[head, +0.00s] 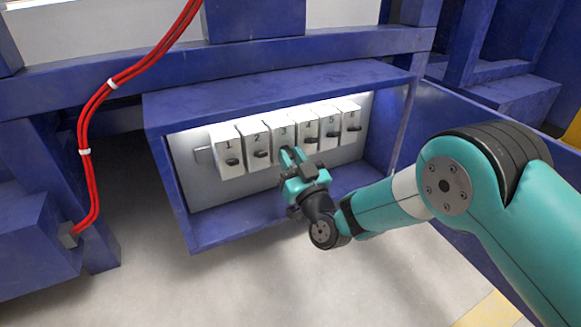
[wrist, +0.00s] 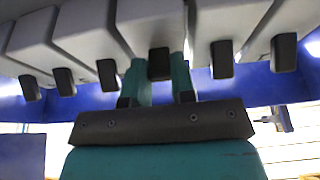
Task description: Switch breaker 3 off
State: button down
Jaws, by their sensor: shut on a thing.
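Breaker 3 (head: 281,130) is a white block with a dark lever, third from the left in the row in the head view. My gripper (head: 290,156) reaches up to its lower front and hides its lever there. In the wrist view, the teal fingers of my gripper (wrist: 161,70) stand on either side of a dark lever (wrist: 159,62) and are shut on it. White breaker bodies fill the top of that view. No number shows there. Whether the held lever is in its on or off position cannot be told.
Breaker 2 (head: 256,135) and breaker 4 (head: 307,122) sit close on either side, with their dark levers clear of the fingers. A blue box (head: 270,86) surrounds the row. Red cables (head: 88,130) hang at the left.

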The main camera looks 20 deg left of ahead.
jog(key=shift+w+d+f, duration=0.1)
jog(key=shift+f, duration=0.05)
jog(key=c, duration=1)
grip_release()
jog(key=shift+o, duration=0.2)
